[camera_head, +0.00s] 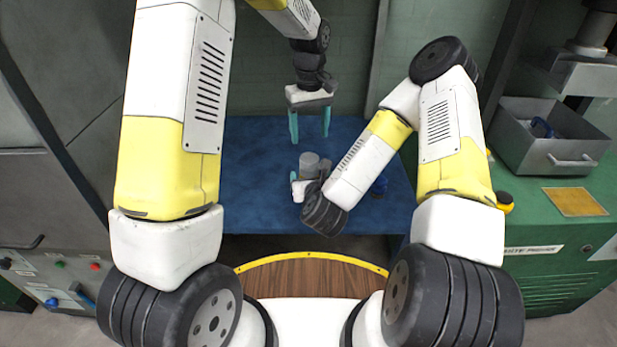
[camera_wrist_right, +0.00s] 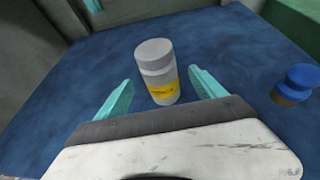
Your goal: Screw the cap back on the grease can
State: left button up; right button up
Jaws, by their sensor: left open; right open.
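The grease can (camera_wrist_right: 162,88) is a pale grey cylinder with a yellow label, standing upright on the blue mat. A grey cap-like top (camera_wrist_right: 153,50) sits on it; I cannot tell how tightly. In the head view the top of the can (camera_head: 309,161) shows, its lower part hidden by my right gripper. My right gripper (camera_wrist_right: 162,80) is open and low, its teal fingers on either side of the can with visible gaps. My left gripper (camera_head: 310,124) is open and empty, pointing down above and behind the can in the head view.
A blue-topped item with a brown base (camera_wrist_right: 296,86) stands on the blue mat (camera_head: 255,190) to the right of the can. A grey metal bin (camera_head: 520,150) sits on the green cabinet at right. The mat's left side is clear.

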jog(key=shift+x, duration=3.9)
jog(key=shift+c, duration=0.2)
grip_shut()
